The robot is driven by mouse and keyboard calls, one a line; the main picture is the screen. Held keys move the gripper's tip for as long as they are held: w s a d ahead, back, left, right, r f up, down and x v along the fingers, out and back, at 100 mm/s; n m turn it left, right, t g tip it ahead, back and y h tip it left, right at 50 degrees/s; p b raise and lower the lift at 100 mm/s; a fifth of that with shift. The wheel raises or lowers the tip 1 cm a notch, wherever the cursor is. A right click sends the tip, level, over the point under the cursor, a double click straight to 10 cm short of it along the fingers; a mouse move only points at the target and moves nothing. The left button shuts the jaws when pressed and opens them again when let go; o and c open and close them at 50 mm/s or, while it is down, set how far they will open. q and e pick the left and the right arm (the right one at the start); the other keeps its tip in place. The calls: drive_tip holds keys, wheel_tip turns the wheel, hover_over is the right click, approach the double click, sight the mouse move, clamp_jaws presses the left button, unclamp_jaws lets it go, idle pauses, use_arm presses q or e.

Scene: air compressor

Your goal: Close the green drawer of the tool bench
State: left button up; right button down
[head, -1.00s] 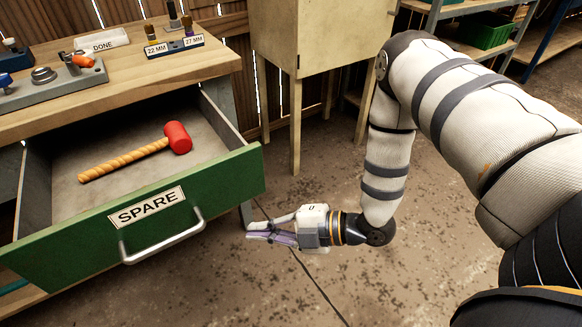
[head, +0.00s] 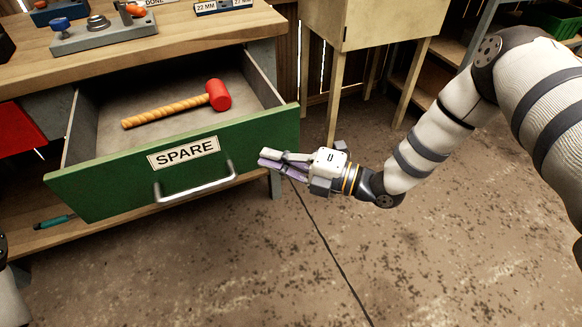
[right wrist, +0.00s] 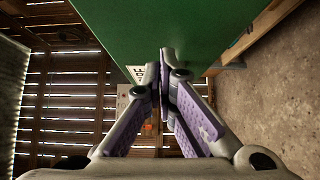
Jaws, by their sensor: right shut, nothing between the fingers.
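The green drawer (head: 110,185) of the tool bench (head: 140,55) stands pulled out, with a SPARE label (head: 184,152) and a metal bar handle (head: 197,187) on its front. A mallet with a red head (head: 218,95) and a wooden handle lies inside it. My right gripper (head: 264,160) is shut and empty, at the right end of the drawer front. In the right wrist view its fingertips (right wrist: 166,55) meet, with the green front (right wrist: 190,30) close behind them. I cannot tell whether they touch it. My left gripper is not in view.
A red drawer (head: 18,140) shows left of the green one. A screwdriver with a teal handle (head: 54,221) lies on the bench's lower shelf. A wooden cabinet on legs (head: 370,25) stands at the back. The floor in front is clear, apart from a dark line across it.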

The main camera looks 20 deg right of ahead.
drive_tip(key=shift+w, duration=0.65)
drive_tip(key=shift+w, duration=0.1)
